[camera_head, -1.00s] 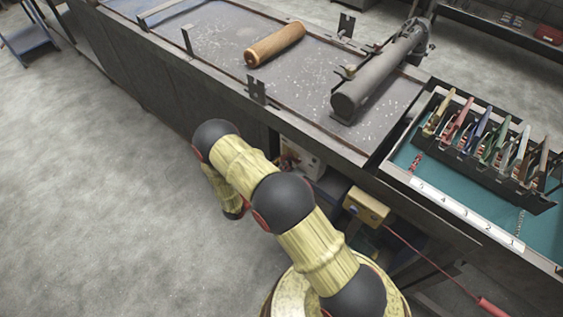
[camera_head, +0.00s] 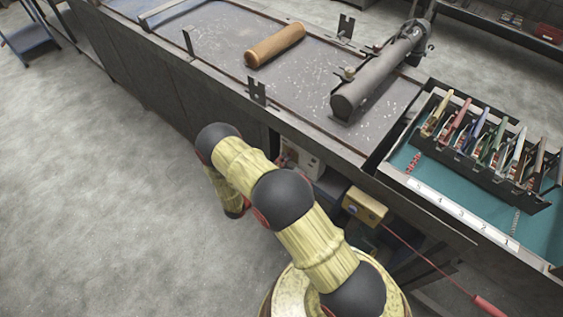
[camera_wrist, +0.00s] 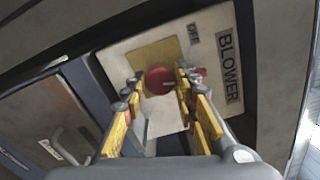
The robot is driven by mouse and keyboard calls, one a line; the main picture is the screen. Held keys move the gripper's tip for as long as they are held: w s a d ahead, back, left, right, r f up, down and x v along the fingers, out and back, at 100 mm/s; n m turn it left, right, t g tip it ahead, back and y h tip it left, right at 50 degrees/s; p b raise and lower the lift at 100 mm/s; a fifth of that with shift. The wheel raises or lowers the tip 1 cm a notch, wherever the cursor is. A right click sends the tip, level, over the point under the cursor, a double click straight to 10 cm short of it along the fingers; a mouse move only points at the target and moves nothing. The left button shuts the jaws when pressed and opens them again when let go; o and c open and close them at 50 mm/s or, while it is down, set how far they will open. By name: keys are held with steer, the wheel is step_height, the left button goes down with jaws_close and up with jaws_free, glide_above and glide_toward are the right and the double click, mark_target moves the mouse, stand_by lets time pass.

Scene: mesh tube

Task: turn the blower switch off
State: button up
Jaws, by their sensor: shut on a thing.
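The blower switch is a round red knob (camera_wrist: 158,80) on a pale panel (camera_wrist: 116,63) in the wrist view. A "BLOWER" label (camera_wrist: 229,66) and a smaller "OFF" mark (camera_wrist: 193,34) are beside it. My gripper (camera_wrist: 160,78) has its yellow fingers on either side of the knob and is shut on it. The fingertips cover the knob's sides, and its exact turn angle is hard to read. In the head view the pale switch box (camera_head: 303,160) shows under the bench edge. My arm hides the gripper and the knob there.
The bench (camera_head: 215,40) above carries a wooden roller (camera_head: 275,45) and a grey metal tube (camera_head: 375,75). A yellow box (camera_head: 365,206) with a red cable hangs right of the switch. A rack of coloured-handled tools (camera_head: 485,140) is at right.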

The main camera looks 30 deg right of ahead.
steer(key=shift+n, duration=1.7)
steer(key=o, duration=1.1)
steer(key=shift+o, duration=0.3)
steer(key=shift+a, duration=0.1)
steer(key=v, duration=1.2)
